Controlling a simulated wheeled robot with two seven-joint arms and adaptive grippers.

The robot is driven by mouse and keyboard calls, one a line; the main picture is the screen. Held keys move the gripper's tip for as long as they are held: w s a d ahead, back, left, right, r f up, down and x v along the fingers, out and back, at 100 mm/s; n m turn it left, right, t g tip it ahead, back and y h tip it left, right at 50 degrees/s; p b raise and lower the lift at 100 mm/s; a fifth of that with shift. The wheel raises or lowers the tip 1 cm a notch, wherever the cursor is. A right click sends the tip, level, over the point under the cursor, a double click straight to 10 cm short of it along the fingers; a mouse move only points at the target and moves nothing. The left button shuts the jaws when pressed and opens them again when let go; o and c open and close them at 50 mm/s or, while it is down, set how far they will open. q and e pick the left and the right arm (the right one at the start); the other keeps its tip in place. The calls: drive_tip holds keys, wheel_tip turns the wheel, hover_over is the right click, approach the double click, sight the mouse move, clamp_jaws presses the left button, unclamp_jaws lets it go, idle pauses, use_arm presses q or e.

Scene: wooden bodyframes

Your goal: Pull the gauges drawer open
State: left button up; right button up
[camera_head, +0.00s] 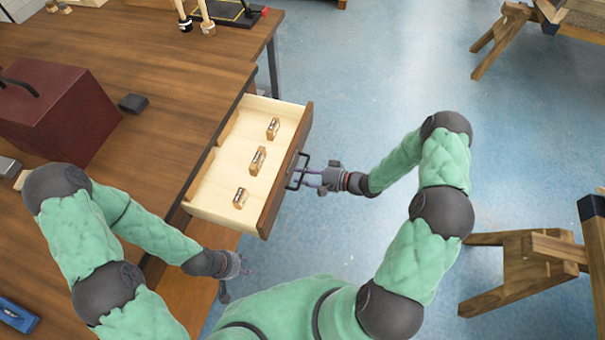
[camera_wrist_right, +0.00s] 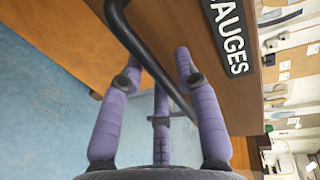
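The gauges drawer (camera_head: 208,208) stands well out from under the wooden table, with several small wood-and-metal gauges (camera_head: 257,160) in a row inside. In the right wrist view its front carries a black "GAUGES" label (camera_wrist_right: 228,38) and a dark bar handle (camera_wrist_right: 142,50). The handle also shows in the head view (camera_head: 293,172). My right gripper (camera_head: 306,178) is at the handle, its purple fingers (camera_wrist_right: 158,85) on either side of the bar, shut on it. My left gripper (camera_head: 240,272) is empty near the table's front edge, below the drawer; its finger opening is unclear.
A dark red box (camera_head: 62,112) and a small dark block (camera_head: 133,103) sit on the tabletop (camera_head: 165,65). Wooden trestles (camera_head: 525,262) stand on the right. The blue floor (camera_head: 365,80) right of the drawer is clear.

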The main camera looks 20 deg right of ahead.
idle(0.3)
drive_tip(key=v, duration=1.2)
drive_tip(key=shift+w, duration=0.1)
drive_tip(key=w+a+f+g+h, duration=0.1)
drive_tip(key=w+a+f+h, duration=0.1)
drive_tip(key=a+f+h, duration=0.55)
drive_tip(key=s+a+f+n+g, duration=0.2)
drive_tip(key=s+a+g, duration=0.2)
drive_tip(key=s, duration=0.4)
drive_tip(key=s+a+f+n+g+h, duration=0.1)
drive_tip(key=s+a+f+n+g, duration=0.1)
drive_tip(key=s+a, duration=0.3)
drive_tip(key=shift+s+a+f+n+g, duration=0.35)
drive_tip(key=shift+s+g, duration=0.55)
drive_tip(key=shift+s, duration=0.85)
